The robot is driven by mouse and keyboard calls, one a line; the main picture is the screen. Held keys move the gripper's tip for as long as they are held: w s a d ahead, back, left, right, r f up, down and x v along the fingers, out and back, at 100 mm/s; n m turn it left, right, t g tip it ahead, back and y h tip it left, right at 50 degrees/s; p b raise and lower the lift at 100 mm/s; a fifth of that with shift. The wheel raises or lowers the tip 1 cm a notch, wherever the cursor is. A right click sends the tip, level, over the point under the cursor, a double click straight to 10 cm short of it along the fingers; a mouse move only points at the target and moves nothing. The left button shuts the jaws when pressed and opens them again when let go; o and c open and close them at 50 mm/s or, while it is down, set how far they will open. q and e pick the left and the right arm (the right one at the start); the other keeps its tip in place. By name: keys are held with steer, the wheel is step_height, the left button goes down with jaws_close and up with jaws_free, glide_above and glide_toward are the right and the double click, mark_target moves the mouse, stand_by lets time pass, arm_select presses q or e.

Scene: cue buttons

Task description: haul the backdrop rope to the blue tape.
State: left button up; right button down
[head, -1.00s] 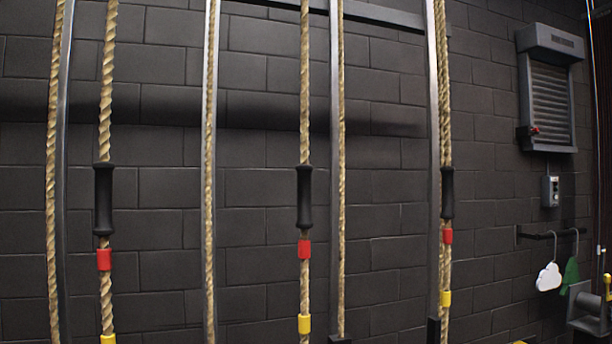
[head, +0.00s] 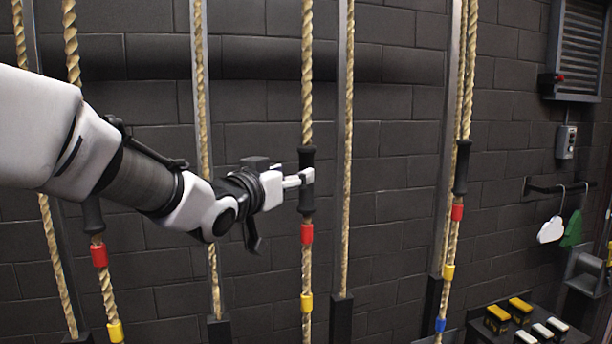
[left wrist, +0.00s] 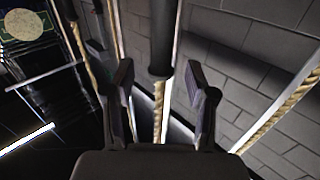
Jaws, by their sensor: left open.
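Three tan ropes with black grips hang at the wall: a left rope (head: 107,290), a middle rope (head: 307,268) and a right rope (head: 449,235). No name on them can be read. Each has red and yellow tape; blue tape (head: 440,325) shows low on the right rope. My left gripper (head: 302,179) is at the middle rope's black grip (head: 306,158). In the left wrist view my open fingers (left wrist: 163,88) stand either side of the line of this grip (left wrist: 164,38); contact cannot be told. My right gripper is out of view.
Plain ropes and grey upright rails (head: 341,315) stand between the grips. Black boxes with yellow or white tops (head: 497,315) sit at the lower right. A cloud tag (head: 550,230) and a green tag (head: 572,230) hang on a wall hook.

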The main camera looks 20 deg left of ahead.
mark_target(307, 203)
arm_select(q)
steer(key=w, duration=0.4)
steer(key=w+d, duration=0.1)
steer(key=w, duration=0.1)
steer(key=shift+w+f+p, duration=0.1)
steer(key=shift+w+p, duration=0.1)
steer(key=shift+p, duration=0.1)
steer(key=shift+w+d, duration=0.1)
steer(key=shift+w, duration=0.25)
steer(key=shift+f, duration=0.1)
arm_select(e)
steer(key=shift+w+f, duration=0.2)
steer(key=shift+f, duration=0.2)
arm_select(q)
steer(key=shift+w, duration=0.1)
jaws_close()
steer(key=shift+f, duration=0.1)
